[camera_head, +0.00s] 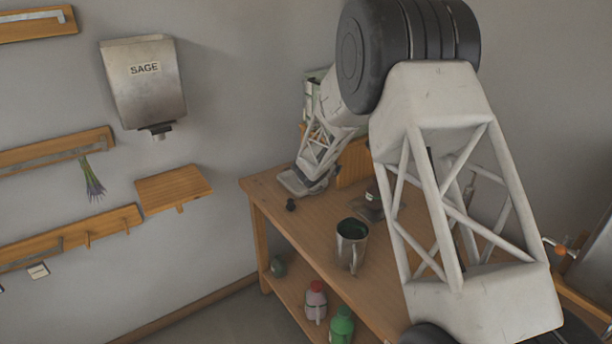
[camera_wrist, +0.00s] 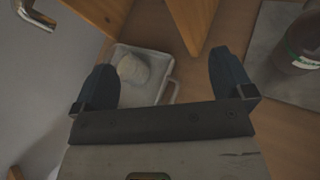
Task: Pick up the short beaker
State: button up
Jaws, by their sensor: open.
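A metal cup with a handle (camera_head: 351,246) and a dark inside stands upright on the wooden table (camera_head: 315,231). It is the only beaker-like vessel I make out clearly; I cannot tell whether it is the short beaker. My gripper (camera_wrist: 164,76) is open and empty at the table's far end, well behind the cup. In the wrist view its two dark fingers are spread above a shallow light tray (camera_wrist: 149,92) holding a pale rounded lump (camera_wrist: 133,69). My arm hides part of the table's right side in the head view.
A dark jar (camera_wrist: 301,45) stands right of the gripper in the wrist view. A small dark round thing (camera_head: 291,205) lies near the table's left edge. A sage dispenser (camera_head: 145,83) hangs on the wall.

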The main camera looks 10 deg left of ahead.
jog(key=w+a+f+n+y, duration=0.1)
jog(key=a+f, duration=0.2)
jog(key=w+a+f+n+y, duration=0.1)
jog(key=a+f+n, duration=0.1)
jog(key=a+f, duration=0.1)
jog(key=w+a+f+n, duration=0.1)
jog(key=a+f+n, duration=0.1)
jog(key=a+f, duration=0.1)
jog(key=shift+a+f+y, duration=0.15)
jog(key=shift+y, duration=0.25)
jog(key=shift+w, duration=0.1)
jog(key=shift+x, duration=1.2)
jog(key=shift+w, duration=0.1)
jog(key=shift+x, duration=2.5)
jog(key=c, duration=1.2)
jog(key=shift+r, duration=0.45)
